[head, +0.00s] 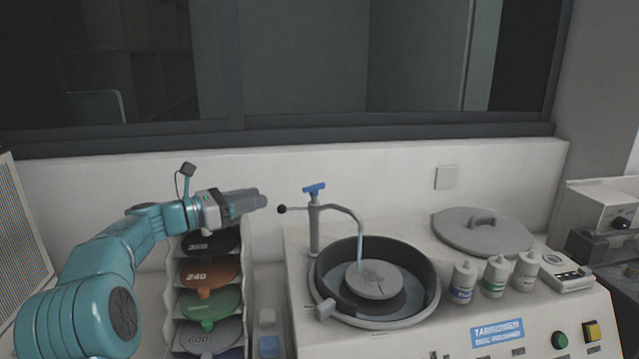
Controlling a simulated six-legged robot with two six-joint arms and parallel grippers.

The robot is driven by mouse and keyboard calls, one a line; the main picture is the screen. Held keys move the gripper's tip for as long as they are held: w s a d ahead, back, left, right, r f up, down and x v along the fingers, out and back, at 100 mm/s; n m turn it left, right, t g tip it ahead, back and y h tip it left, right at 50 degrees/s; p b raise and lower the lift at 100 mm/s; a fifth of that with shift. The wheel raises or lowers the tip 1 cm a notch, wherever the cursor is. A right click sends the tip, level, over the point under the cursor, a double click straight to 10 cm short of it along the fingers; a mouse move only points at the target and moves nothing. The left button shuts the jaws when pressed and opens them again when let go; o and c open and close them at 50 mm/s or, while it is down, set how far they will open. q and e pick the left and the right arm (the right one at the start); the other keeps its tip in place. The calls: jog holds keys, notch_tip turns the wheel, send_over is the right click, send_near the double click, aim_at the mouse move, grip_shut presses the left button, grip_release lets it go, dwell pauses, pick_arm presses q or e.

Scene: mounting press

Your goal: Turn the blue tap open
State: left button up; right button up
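The blue tap handle (314,188) sits on top of a grey upright pipe with a curved spout (347,212) that reaches over a round bowl (428,262). A side lever with a dark ball end (283,209) sticks out to the left of the pipe. My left gripper (262,200) is left of the tap, at about the height of the lever ball, with a small gap to it in the picture. Its grey fingers look close together, and nothing shows between them. My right gripper is not in the picture.
A rack of coloured discs (211,272) stands below my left arm. Several small bottles (495,274) stand right of the bowl. A green button (559,340) is on the machine's front. The wall is behind.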

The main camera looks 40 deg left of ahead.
aim_at(314, 186)
pick_arm(q)
jog(key=p+x, duration=0.5)
jog(key=x, duration=1)
jog(key=shift+w+f, duration=0.15)
jog(key=shift+w+d, duration=0.2)
jog(key=shift+w, duration=0.1)
jog(key=shift+a+f, duration=0.1)
jog(key=c, duration=0.5)
grip_shut()
